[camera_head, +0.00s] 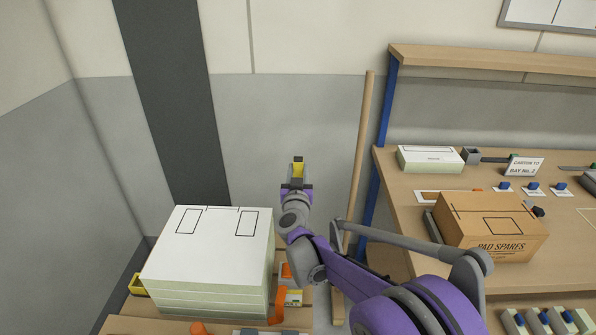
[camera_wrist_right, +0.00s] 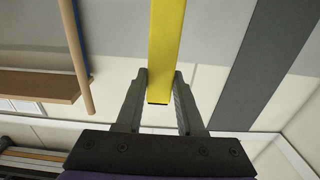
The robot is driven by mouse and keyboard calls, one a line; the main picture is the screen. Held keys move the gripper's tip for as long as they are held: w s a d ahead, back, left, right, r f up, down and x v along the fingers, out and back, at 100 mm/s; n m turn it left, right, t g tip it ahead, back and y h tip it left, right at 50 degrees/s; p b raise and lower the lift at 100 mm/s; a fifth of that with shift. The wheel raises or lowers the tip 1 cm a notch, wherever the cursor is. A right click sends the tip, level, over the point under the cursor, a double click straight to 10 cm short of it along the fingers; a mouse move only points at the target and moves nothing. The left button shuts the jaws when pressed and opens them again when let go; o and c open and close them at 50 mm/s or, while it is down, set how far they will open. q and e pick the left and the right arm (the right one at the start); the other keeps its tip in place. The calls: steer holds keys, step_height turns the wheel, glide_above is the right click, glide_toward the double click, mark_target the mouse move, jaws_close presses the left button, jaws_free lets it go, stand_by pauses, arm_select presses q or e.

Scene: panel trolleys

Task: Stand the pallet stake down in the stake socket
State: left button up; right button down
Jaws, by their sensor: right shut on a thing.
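My right gripper (camera_head: 297,184) is raised behind the right side of the panel stack. It is shut on the yellow pallet stake (camera_head: 298,163), which shows only as a short yellow piece at the fingers. In the right wrist view the stake (camera_wrist_right: 164,50) is a long yellow bar. One end is between the fingertips (camera_wrist_right: 160,88) and the rest runs out past the top edge. A yellow bracket (camera_head: 137,285) sits low at the stack's left side. I cannot tell whether it is the stake socket. My left gripper is out of view.
White-topped green panels (camera_head: 212,245) are stacked on a wooden trolley deck (camera_head: 140,325). Orange and yellow parts (camera_head: 288,292) lie to their right. A wooden pole (camera_head: 361,150) stands between stack and bench. The bench (camera_head: 400,195) holds a cardboard box (camera_head: 490,222) and a pale box (camera_head: 431,159).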

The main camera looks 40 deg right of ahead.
steer(key=shift+f+b, duration=2.6)
steer(key=shift+f, duration=0.4)
steer(key=shift+c, duration=2.2)
jaws_free()
steer(key=shift+a, duration=0.1)
steer(key=v, duration=0.8)
